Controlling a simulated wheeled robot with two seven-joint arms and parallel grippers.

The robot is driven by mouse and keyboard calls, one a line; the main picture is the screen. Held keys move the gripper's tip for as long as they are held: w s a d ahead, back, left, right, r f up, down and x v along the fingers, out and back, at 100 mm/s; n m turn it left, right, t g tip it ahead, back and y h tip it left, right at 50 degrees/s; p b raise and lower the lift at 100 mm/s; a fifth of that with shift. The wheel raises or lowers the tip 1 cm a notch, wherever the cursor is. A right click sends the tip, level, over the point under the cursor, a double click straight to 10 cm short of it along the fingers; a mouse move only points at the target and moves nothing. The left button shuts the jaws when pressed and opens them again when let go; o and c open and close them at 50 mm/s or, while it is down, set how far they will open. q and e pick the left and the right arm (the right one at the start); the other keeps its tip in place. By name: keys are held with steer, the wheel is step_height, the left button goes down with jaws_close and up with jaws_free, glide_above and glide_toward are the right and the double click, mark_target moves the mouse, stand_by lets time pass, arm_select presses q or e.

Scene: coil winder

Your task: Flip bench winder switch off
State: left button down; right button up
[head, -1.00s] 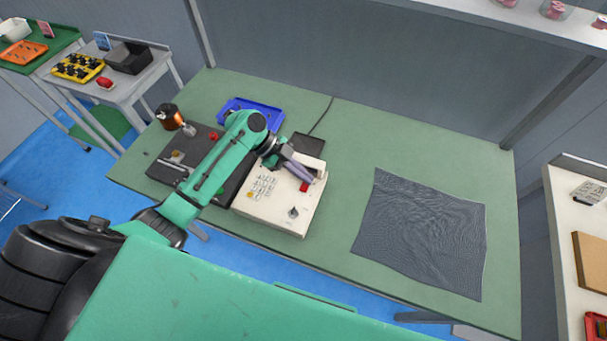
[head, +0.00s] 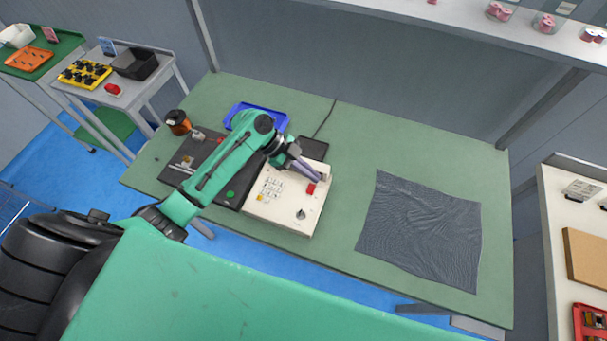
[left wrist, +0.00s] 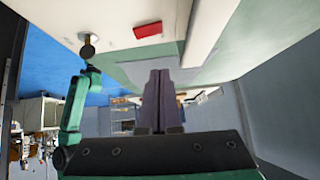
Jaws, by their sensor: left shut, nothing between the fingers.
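The bench winder stands at the left of the green bench, with a dark base (head: 178,172) and a cream control box (head: 280,218). A copper-coloured coil (head: 178,122) sits at its far left end. The box carries a keypad (head: 271,188), a dark knob (head: 300,214) and a red switch (head: 311,188). The red switch also shows in the left wrist view (left wrist: 148,30), near the knob (left wrist: 88,46). My left gripper (head: 318,179) is shut and empty, its purple-grey fingertips close beside the red switch. I cannot tell whether they touch it. My right gripper is out of view.
A blue tray (head: 240,108) lies behind my left arm. A dark rumpled cloth (head: 420,235) covers part of the bench at right. Bare bench lies between box and cloth. A shelf (head: 470,35) with pink spools hangs above. Carts (head: 150,88) stand at left.

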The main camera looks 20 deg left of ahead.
arm_select(q)
steer(key=w+b+v, duration=0.1)
steer(key=b+v, duration=0.2)
steer(key=v, duration=0.7)
steer(key=shift+w+a+f, duration=0.15)
steer(key=shift+a+f, duration=0.05)
steer(key=shift+a, duration=0.05)
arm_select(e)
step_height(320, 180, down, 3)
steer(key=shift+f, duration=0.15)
arm_select(q)
steer(key=shift+d, duration=0.1)
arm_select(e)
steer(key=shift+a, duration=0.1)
